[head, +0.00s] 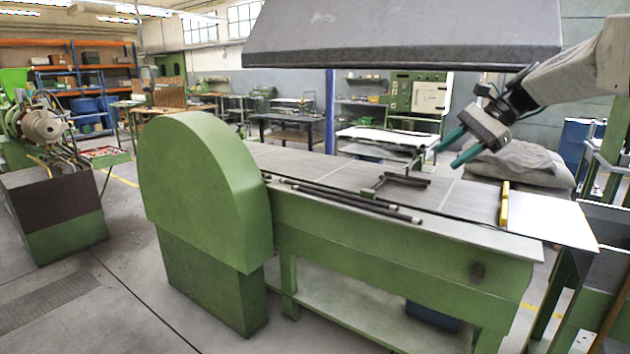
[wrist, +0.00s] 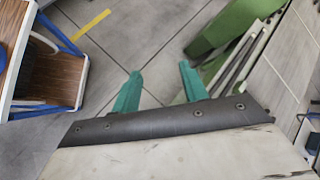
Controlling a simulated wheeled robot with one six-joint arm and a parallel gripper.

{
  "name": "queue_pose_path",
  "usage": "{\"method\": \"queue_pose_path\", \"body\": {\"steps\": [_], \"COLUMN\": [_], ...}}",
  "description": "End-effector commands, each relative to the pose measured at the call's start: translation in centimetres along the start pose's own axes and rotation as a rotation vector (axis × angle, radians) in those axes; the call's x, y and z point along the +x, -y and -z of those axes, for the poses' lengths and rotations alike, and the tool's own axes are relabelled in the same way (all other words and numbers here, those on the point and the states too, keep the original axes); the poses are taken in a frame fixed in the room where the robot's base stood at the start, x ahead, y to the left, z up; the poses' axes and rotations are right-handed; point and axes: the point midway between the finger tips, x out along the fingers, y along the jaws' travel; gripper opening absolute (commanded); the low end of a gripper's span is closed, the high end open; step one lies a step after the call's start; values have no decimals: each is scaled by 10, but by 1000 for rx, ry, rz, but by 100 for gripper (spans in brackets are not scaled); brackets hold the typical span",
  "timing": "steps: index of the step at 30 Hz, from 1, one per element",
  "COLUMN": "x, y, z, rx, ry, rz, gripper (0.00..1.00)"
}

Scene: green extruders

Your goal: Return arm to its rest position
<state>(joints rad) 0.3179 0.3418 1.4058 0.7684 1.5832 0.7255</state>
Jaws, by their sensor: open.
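My gripper (head: 450,149) is at the upper right in the head view, on the end of my pale arm, which comes in from the right edge. Its two teal fingers are apart with nothing between them, above the right part of the green bench. In the wrist view my gripper (wrist: 160,84) also shows open and empty, with the tiled floor seen between and beyond its fingers.
The long green bench (head: 400,260) carries dark rods (head: 345,198), a dark metal bracket (head: 400,181) and a yellow bar (head: 504,204). A grey hood (head: 400,40) hangs above. A covered heap (head: 520,163) lies behind. Open floor (head: 90,310) is at lower left.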

Motion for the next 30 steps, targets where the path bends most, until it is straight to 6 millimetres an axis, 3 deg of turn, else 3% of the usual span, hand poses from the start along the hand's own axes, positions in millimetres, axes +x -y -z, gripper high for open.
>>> {"method": "queue_pose_path", "body": {"steps": [1,6,11,15,19,24,30], "x": [3,17,31,44,58,75,88], "y": [-15,-76,-144,-209,-272,-346,-394], "z": [-24,-80,-120,-145,-157,-159,-151], "rx": [-51,-229,-409,-577,-737,-933,-1069], "ry": [-33,-140,-230,-298,-355,-412,-444], "rz": [-29,-138,-250,-355,-457,-583,-676], "gripper": [44,44,44,44,44,44,44]}}
